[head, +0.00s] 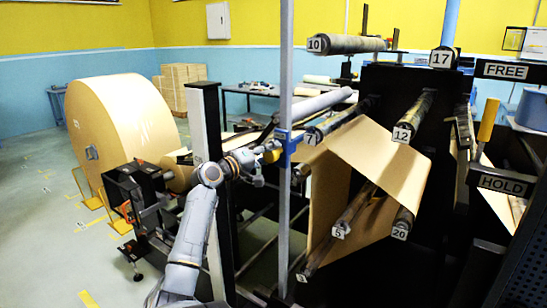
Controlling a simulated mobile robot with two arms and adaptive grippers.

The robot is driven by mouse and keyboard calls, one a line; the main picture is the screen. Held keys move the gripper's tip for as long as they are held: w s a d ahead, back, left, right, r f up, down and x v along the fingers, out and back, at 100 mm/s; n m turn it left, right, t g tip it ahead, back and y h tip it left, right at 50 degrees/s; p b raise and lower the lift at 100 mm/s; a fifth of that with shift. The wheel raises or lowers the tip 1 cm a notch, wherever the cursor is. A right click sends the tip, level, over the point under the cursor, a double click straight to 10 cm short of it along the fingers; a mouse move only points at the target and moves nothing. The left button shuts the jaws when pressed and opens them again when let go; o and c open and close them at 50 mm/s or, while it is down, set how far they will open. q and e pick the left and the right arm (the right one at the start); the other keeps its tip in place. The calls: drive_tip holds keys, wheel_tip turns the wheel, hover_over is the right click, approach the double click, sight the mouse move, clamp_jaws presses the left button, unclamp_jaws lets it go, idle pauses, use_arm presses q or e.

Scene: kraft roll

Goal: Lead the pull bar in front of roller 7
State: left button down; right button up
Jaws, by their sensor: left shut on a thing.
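Roller 7 (330,123) carries its number tag at its near end, in the middle of the head view, just right of a grey upright post. My left gripper (262,166) is just left of the post and of roller 7's tagged end. It is shut on a yellow-ended piece (271,153), which looks like the end of the pull bar. Most of the bar is hidden, and I cannot tell its exact depth relative to the roller. My right gripper is not in view.
The grey post (286,220) with a blue bracket (284,137) stands close to the gripper. A black and white column (205,125) stands left. Brown paper (375,145) hangs around rollers 12 (415,115), 5 (353,212) and 20 (403,219). A large paper roll (110,135) stands far left.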

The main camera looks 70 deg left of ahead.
use_arm(q)
drive_tip(key=shift+r, duration=0.15)
wheel_tip(320, 180, up, 30)
drive_tip(key=p, duration=1.6)
drive_tip(key=shift+s+a+r+p, duration=0.15)
drive_tip(key=shift+s+a+p, duration=0.05)
drive_tip(key=shift+a+p, duration=0.1)
